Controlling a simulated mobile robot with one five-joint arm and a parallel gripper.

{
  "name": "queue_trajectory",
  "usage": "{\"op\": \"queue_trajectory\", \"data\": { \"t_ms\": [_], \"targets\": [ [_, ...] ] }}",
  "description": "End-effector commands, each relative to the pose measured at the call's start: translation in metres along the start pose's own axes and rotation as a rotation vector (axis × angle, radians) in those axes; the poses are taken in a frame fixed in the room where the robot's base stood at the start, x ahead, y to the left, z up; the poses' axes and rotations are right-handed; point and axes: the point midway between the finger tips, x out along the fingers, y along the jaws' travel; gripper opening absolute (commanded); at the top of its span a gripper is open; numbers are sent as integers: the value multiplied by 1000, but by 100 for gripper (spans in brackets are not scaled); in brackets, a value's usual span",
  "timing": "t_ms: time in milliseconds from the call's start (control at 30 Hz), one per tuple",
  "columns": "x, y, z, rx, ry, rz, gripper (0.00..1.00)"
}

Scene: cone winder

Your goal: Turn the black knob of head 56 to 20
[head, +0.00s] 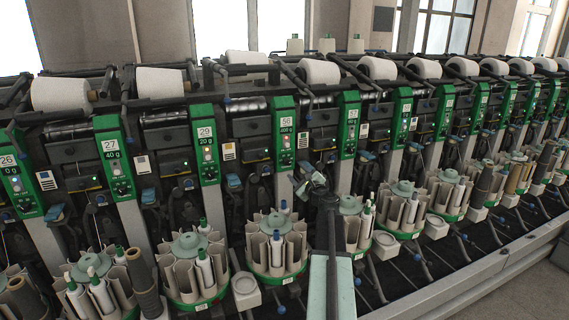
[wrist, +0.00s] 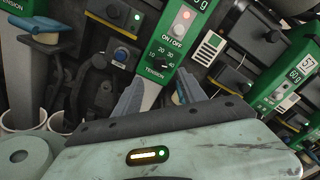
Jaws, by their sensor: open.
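The green panel of head 56 (head: 284,136) stands in the middle of the head view. In the wrist view the panel (wrist: 172,38) left of head 57 shows its ON/OFF light, a scale from 10 to 40 and the black knob (wrist: 162,60). The knob's pointer is too small to read surely. My gripper (head: 313,184) is below and right of the panel in the head view. In the wrist view my gripper (wrist: 160,92) is open and empty, its fingers apart on either side of the panel's lower end, below the knob and not touching it.
The panel of head 57 (wrist: 292,82) is to the right, and that of head 29 (head: 207,143) to the left. Green-based bobbin carousels (head: 276,243) stand below the panels. A blue lever (wrist: 35,24) sticks out left of my gripper.

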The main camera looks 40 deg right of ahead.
Motion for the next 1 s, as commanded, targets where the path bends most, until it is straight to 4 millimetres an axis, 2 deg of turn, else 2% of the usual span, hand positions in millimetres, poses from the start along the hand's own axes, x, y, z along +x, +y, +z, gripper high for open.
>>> {"op": "queue_trajectory", "data": {
  "t_ms": [167, 267, 633, 900, 933, 1000],
  "targets": [
    [2, -1, -1, 0, 1, -1, 49],
    [11, -2, -2, 0, 1, -1, 49],
    [73, -4, -3, -1, 3, -3, 49],
    [76, -3, -3, -1, 4, -4, 49],
    [76, -4, -3, -1, 4, -4, 43],
    [76, -4, -3, -1, 4, -4, 24]
  ]
}}
